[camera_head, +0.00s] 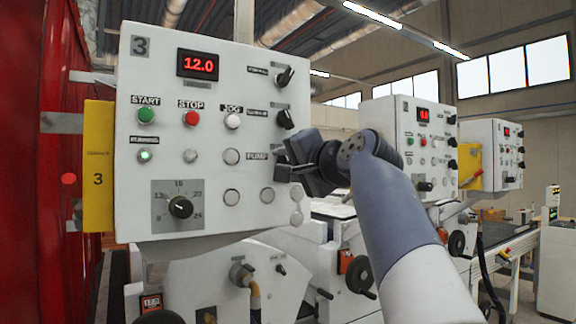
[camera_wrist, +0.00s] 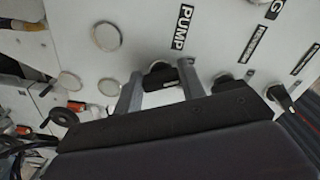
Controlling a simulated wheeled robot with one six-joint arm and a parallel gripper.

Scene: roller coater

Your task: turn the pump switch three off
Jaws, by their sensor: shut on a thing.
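Panel three (camera_head: 215,75) is a pale box marked "3", with its display reading 12.0. Its pump switch (camera_wrist: 157,68) is a dark knob beside the PUMP label (camera_wrist: 183,27) in the wrist view. My gripper (camera_head: 284,171) is at the panel's right side, just right of the PUMP label in the head view, and it hides the switch there. In the wrist view, my gripper's two grey fingers (camera_wrist: 160,77) stand on either side of the knob, and the gripper is shut on it. The knob's exact pointing direction is hard to tell.
Two black knobs (camera_head: 286,119) sit above my gripper on the same panel. A white lamp (camera_head: 231,156) is left of the PUMP label, and a large dial (camera_head: 180,207) is lower left. Similar panels (camera_head: 410,130) stand further right.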

